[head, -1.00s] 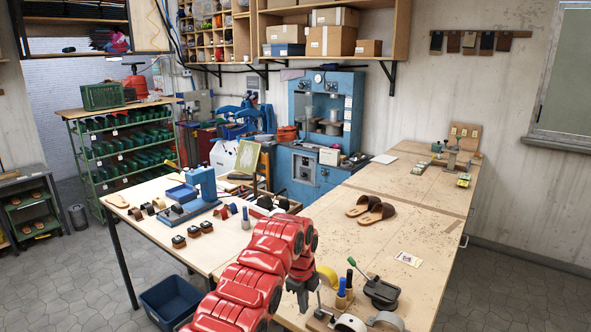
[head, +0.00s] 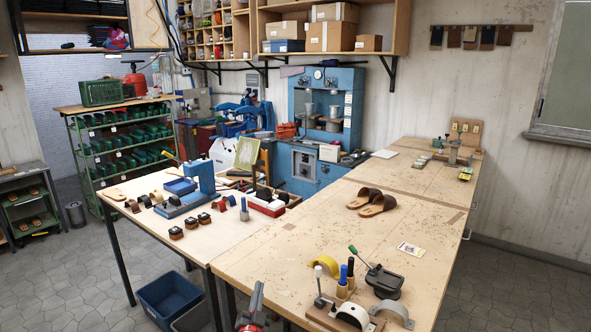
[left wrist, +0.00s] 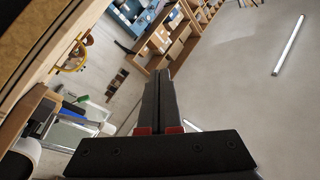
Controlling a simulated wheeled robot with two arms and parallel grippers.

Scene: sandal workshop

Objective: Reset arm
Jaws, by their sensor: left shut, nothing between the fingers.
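My left gripper (head: 257,296) shows only in part at the bottom edge of the head view, in front of the near edge of the worktable (head: 300,245). Its grey fingers point up, with a bit of red below. In the left wrist view my left gripper (left wrist: 160,76) has its dark fingers together, with nothing between them. That view is tilted, with shelves and a ceiling lamp behind the fingers. The rest of my left arm is out of the head view. My right gripper is not in view.
A tool holder with blue and black handles (head: 346,279) and a black pan-like tool (head: 383,283) stand near the table's front edge. Brown sandals (head: 371,204) lie further back. A blue press (head: 194,188) stands on the left table, and a blue bin (head: 166,297) on the floor.

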